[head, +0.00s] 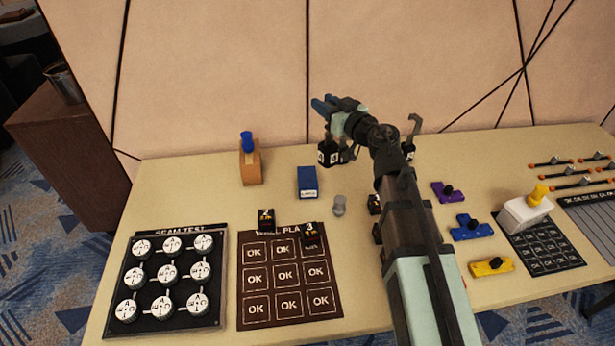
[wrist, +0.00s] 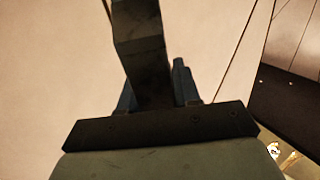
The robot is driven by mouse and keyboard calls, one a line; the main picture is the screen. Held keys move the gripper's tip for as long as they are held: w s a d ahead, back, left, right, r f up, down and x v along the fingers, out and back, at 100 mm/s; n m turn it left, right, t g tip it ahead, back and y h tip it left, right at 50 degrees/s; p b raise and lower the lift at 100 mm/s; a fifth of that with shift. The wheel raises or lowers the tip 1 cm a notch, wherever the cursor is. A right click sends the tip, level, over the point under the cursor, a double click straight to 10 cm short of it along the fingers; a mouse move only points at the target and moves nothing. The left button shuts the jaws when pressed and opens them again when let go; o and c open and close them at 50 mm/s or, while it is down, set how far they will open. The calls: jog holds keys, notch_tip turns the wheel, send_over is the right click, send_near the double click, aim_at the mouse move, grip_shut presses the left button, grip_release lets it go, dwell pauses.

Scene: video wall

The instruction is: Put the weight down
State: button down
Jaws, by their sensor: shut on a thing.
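My gripper (head: 323,104) is raised above the back of the table, its blue fingers pointing left. In the wrist view, a dark, bar-like piece (wrist: 142,45) rises between the fingers, and my gripper (wrist: 155,90) is shut on it; I cannot tell from its shape whether it is a weight. A black block with a white mark (head: 328,152) shows just below the gripper; I cannot tell whether it hangs or stands. A black weight marked 2 (head: 266,220) and one marked 3 (head: 311,234) stand at the top of the brown weight board (head: 240,300).
A wooden block with a blue knob (head: 250,163), a blue box (head: 307,182) and a small grey piece (head: 339,205) stand mid-table. A dial panel (head: 128,285) is front left. Coloured pieces, a white block (head: 524,215) and sliders are right. The wall is close behind.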

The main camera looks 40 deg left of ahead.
jog(key=shift+s+a, duration=1.7)
jog(key=shift+a, duration=1.75)
jog(key=w+f+t, duration=0.1)
jog(key=w+f, duration=0.2)
jog(key=f, duration=0.7)
jog(key=shift+m, duration=0.3)
jog(key=shift+w, duration=0.1)
jog(key=c, duration=0.8)
grip_release()
jog(key=shift+f, duration=0.1)
jog(key=shift+t, duration=0.3)
